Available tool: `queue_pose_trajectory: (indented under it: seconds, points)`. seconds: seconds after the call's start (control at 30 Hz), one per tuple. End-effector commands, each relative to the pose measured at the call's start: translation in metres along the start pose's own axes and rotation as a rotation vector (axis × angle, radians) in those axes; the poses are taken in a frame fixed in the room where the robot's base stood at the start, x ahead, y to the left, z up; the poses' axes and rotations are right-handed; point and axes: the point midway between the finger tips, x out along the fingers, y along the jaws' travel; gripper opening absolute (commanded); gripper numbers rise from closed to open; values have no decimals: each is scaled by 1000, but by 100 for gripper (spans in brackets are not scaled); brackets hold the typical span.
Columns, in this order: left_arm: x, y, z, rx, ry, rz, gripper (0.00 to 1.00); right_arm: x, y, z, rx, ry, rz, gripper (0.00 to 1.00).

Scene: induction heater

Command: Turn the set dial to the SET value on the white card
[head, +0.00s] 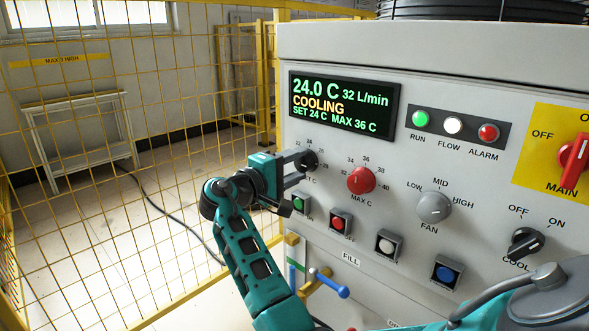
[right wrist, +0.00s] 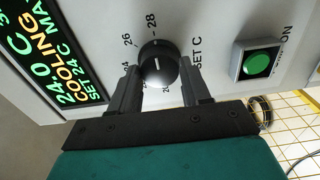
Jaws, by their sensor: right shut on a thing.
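The black set dial (head: 309,160) is on the grey heater panel, below the display and left of the red MAX C dial (head: 361,180). My right gripper (head: 297,167) is shut on it from the left, a finger on each side. In the right wrist view the fingers (right wrist: 157,82) flank the dial (right wrist: 158,60), whose white mark shows; part of its scale is hidden. The display (head: 341,106) reads 24.0 C, 32 L/min, COOLING, SET 24 C, MAX 36 C. I see no white card and no left gripper.
Push buttons sit below the dials; the green one (right wrist: 257,64) is close to my right gripper. The FAN knob (head: 434,206), COOL switch (head: 526,243) and red MAIN switch (head: 574,160) are farther right. A yellow mesh fence (head: 140,160) stands at left.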

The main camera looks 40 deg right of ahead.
Motion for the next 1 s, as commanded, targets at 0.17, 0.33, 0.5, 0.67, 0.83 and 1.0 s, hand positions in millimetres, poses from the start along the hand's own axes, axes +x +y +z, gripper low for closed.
queue_pose_trajectory:
  seconds: [0.17,0.33,0.5,0.67,0.83,1.0]
  points:
    - [0,0,-1,1,2,0,43,-1,-1,0,12,0,-4,17]
    - [0,0,-1,1,4,0,43,-1,-1,0,12,0,-4,17]
    - [0,-1,-1,1,5,-1,43,-1,-1,0,12,0,-3,52]
    - [0,-1,-2,2,6,-2,43,0,-1,0,11,0,-2,67]
    - [0,-2,-2,2,6,-3,43,0,0,0,10,0,-1,72]
    - [0,-2,-3,3,7,-4,43,-3,0,0,10,1,-1,72]
